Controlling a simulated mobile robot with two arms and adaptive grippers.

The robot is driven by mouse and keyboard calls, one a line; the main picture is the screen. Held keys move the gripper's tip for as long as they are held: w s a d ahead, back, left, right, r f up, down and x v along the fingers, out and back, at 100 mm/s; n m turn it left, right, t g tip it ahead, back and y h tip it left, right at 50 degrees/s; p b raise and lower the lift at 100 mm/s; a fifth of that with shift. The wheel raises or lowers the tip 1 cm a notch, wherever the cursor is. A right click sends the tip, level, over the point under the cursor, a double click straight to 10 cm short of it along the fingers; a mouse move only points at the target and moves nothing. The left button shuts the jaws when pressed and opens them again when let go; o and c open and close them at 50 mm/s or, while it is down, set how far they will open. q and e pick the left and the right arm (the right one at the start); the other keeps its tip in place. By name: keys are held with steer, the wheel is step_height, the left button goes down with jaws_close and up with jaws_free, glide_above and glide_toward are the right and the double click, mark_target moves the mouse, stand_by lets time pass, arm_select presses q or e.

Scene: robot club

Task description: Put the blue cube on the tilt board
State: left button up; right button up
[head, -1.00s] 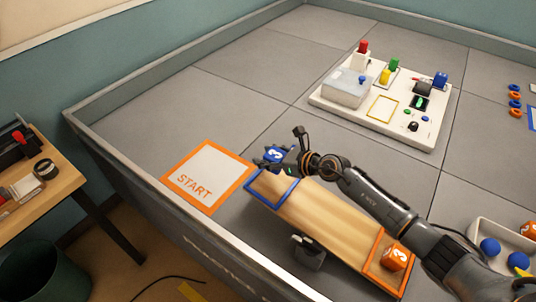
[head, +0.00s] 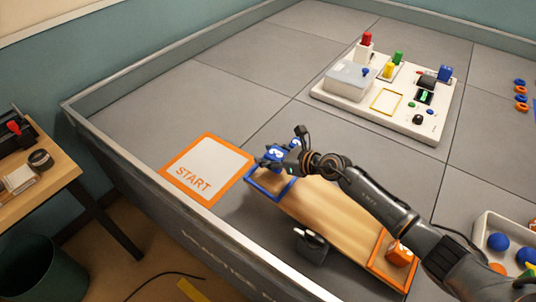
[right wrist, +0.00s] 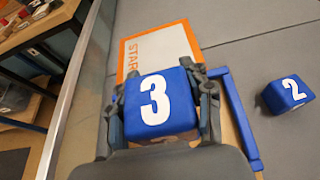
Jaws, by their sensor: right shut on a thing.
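The blue cube with a white 3 (right wrist: 160,103) is between the fingers of my right gripper (right wrist: 163,97), which is shut on it. In the head view the right gripper (head: 281,156) holds the cube at the left end of the wooden tilt board (head: 325,215), by the blue frame (head: 268,187). I cannot tell whether the cube touches the board. An orange cube (head: 400,254) sits in the orange frame at the board's right end. A second blue cube, marked 2 (right wrist: 288,93), lies beyond the blue frame in the wrist view. My left gripper is out of view.
The START square (head: 208,167) lies left of the board, near the arena wall (head: 165,202). A white panel (head: 350,108) with coloured parts stands farther back. A tray (head: 492,225) with blue balls is at the right. Grey floor at the back left is clear.

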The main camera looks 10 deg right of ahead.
steer(key=shift+f, duration=0.2)
steer(key=shift+f+b, duration=0.7)
steer(key=o, duration=1.2)
steer(key=shift+o, duration=0.2)
steer(key=shift+s+d, duration=0.1)
steer(key=v, duration=1.2)
steer(key=shift+r, duration=0.15)
